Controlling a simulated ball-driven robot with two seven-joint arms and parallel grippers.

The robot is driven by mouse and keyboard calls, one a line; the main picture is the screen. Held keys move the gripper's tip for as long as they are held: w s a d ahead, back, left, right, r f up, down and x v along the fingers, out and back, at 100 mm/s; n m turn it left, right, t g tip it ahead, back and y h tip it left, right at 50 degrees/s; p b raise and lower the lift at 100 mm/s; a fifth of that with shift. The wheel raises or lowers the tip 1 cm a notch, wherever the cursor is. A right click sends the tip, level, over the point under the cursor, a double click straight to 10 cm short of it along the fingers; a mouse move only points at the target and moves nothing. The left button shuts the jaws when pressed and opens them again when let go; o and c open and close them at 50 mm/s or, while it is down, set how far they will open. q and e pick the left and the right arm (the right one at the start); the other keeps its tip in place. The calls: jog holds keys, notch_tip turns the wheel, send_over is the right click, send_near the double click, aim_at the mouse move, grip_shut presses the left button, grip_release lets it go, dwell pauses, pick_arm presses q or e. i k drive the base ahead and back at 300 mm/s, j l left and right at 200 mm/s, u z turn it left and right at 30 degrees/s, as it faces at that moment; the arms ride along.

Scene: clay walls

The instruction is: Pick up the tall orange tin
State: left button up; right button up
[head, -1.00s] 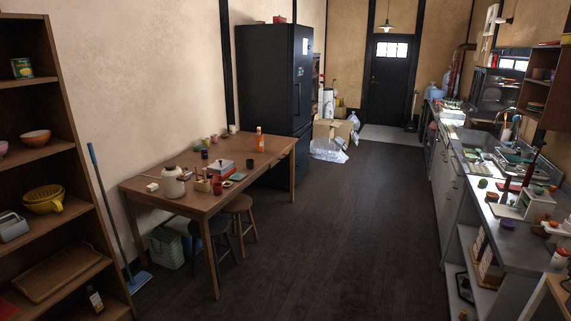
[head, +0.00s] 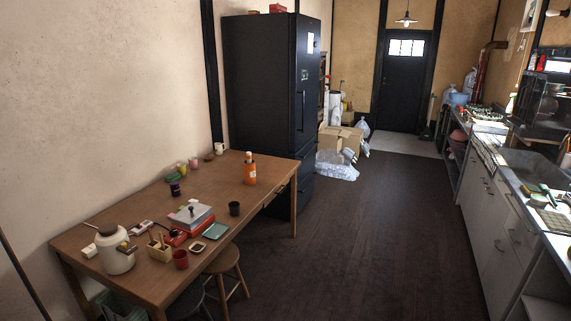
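An orange bottle-like container (head: 250,170) stands upright towards the far end of the wooden table (head: 225,185). It is the only tall orange thing I see, and I cannot tell whether it is a tin. It has a pale band near its top. Nothing touches it, and bare tabletop surrounds it. Neither of my grippers shows in the head view.
On the table stand a white jar (head: 115,252), a red cup (head: 181,259), a dark cup (head: 234,208) and other small items. A stool (head: 225,268) is at its front side. A black fridge (head: 262,95) stands behind. The floor (head: 370,240) to the right is clear.

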aim_at(249, 169)
jog(key=i+z, duration=0.1)
jog(key=i, duration=0.5)
jog(key=i+j, duration=0.1)
jog(key=i, duration=0.5)
jog(key=i+j+z, duration=0.15)
jog(key=i, duration=0.45)
jog(key=i+j, duration=0.1)
jog(key=i, duration=0.45)
jog(key=l+z, duration=0.05)
